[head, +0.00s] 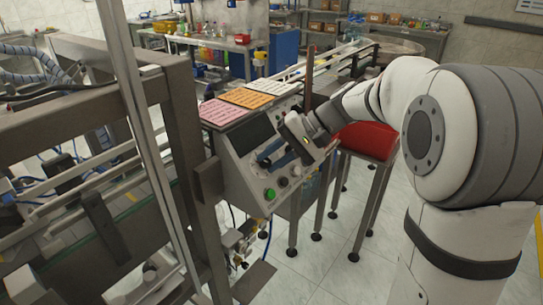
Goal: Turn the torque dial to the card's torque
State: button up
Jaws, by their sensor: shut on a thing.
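The control panel (240,177) is a sloped grey box with a dark screen (253,135) at the machine's end. My gripper (268,157) reaches in from the right, its blue fingers against the panel face below the screen. It is shut on the torque dial, which the fingers mostly hide; its pointer and scale cannot be read. On top of the panel lie a pink card (222,112), an orange card (248,98) and a cream card (268,87). Their print is too small to read.
A green button (270,194) and a dark knob (283,182) sit on the panel just below my gripper. A metal post (135,110) stands at the left. The tiled floor at front is clear.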

jog(key=shift+d+m+y, duration=0.1)
jog(key=shift+m+y, duration=0.3)
jog(key=shift+m, duration=0.1)
jog(key=o, duration=1)
jog(key=v, duration=0.7)
jog(key=shift+d+r, duration=0.2)
jog(key=shift+d, duration=0.1)
